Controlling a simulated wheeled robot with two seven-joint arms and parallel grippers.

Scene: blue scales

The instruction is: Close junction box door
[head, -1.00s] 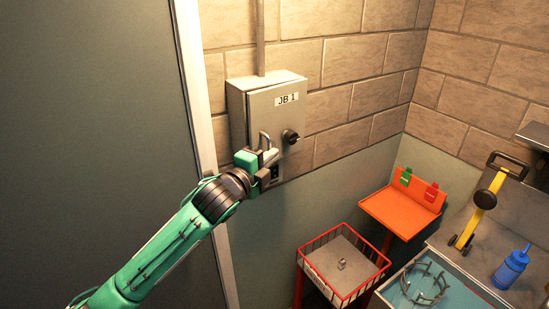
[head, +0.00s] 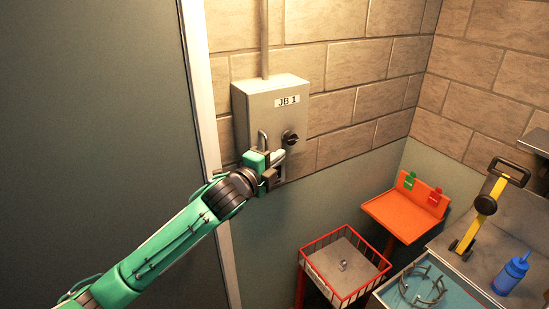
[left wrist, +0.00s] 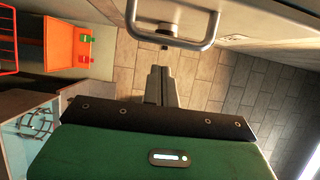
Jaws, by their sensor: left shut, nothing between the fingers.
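The grey junction box (head: 277,118), labelled JB 1, is fixed to the brick wall in the head view. Its door looks flush or nearly flush with the box; a small gap cannot be ruled out. The door bears a metal bar handle (head: 263,140) and a black knob (head: 291,138). My left gripper (head: 279,160) is shut and empty in front of the lower door, hiding part of it. In the left wrist view the shut fingers (left wrist: 161,84) point towards the handle (left wrist: 176,38), apart from it in the picture. Contact with the door cannot be told. My right gripper is out of view.
A red wire basket (head: 345,238) holding a small item and an orange stand (head: 398,214) with green and red tags are below right. A bench (head: 478,262) with a yellow tool (head: 486,210) and blue bottle (head: 510,273) is farther right. A dark panel (head: 95,110) fills the left.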

